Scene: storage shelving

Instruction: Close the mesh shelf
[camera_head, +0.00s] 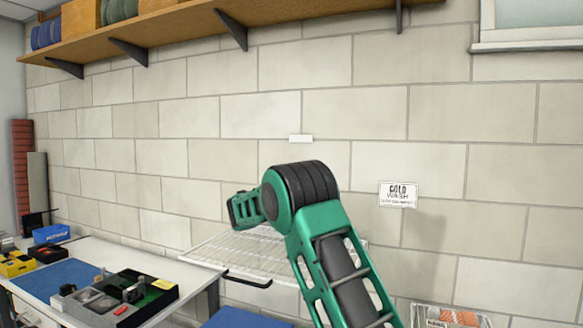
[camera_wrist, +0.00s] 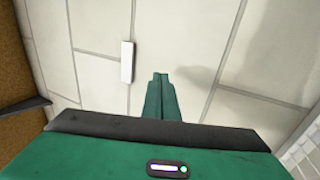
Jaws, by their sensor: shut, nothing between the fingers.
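The mesh shelf (camera_head: 225,250) is a white wire shelf standing out flat from the block wall, roughly level, in the head view. A black handle (camera_head: 248,281) sits at its front edge. My green and black arm crosses in front and hides the shelf's right part. In the wrist view my gripper (camera_wrist: 160,77) has its two green fingers together, empty, pointing toward the wall. I cannot make out the fingertips in the head view. Pale mesh at the lower right of the wrist view (camera_wrist: 306,152) seems to be part of the shelf.
A small white block (camera_head: 300,138) is fixed on the wall above the shelf; it also shows in the wrist view (camera_wrist: 127,62). A workbench (camera_head: 118,258) with a tool tray (camera_head: 155,298) stands left. A wooden shelf (camera_head: 190,22) runs overhead. A sign (camera_head: 398,194) hangs right.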

